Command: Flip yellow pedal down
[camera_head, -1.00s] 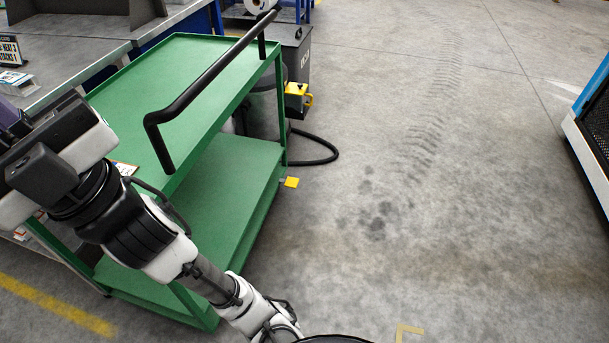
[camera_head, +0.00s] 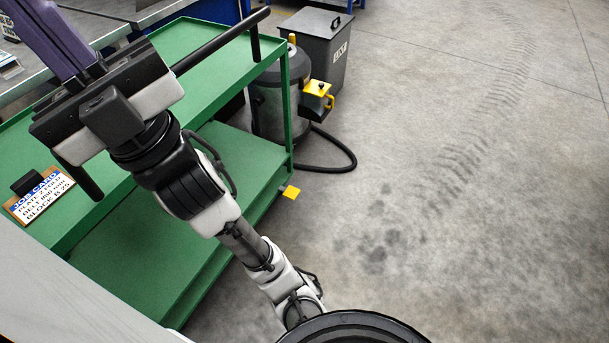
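The yellow pedal (camera_head: 291,192) is a small flat yellow piece low at the near right corner post of the green cart (camera_head: 207,47), close to the floor. Its tilt is too small to tell. My gripper (camera_head: 62,45) is at the upper left, above the cart's top shelf and far from the pedal in the picture. Purple finger-like parts point up and out of the frame. Their tips are cut off, so I cannot tell whether they are open or shut.
A grey vacuum (camera_head: 268,105) with a yellow box (camera_head: 317,96) and a black hose (camera_head: 345,160) stands behind the pedal, beside a grey bin (camera_head: 318,50). A job card (camera_head: 40,196) is at left. The floor at right is clear.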

